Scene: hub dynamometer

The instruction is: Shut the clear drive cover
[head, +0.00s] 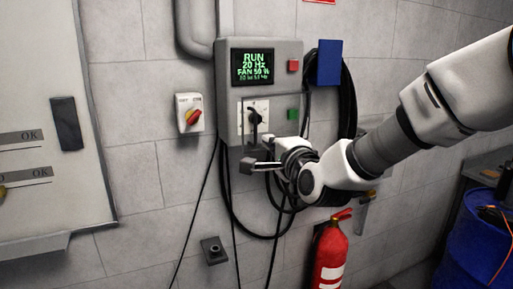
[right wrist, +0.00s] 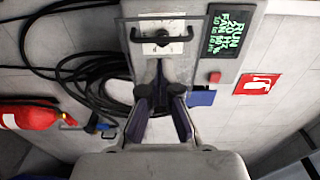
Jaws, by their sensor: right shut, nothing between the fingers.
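The grey drive box (head: 290,75) hangs on the wall with a lit screen (head: 252,67) reading RUN, 20 Hz. Below the screen is a white plate with a black handle or lever (head: 254,118); both also show in the right wrist view (right wrist: 160,37). Thin outlines around the plate appear to be the clear drive cover (right wrist: 200,17); its exact angle is hard to tell. My right gripper (head: 258,165) is shut and empty, just below the box's lower edge. In the right wrist view its fingertips (right wrist: 161,72) point at the plate. My left gripper is not in view.
A red button (head: 293,66) and a green button (head: 292,114) are on the box's right side. A red-yellow rotary switch (head: 190,114) is left of it. Black cables (head: 348,100) hang by a blue holder (head: 329,62). A fire extinguisher (head: 330,258) stands below.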

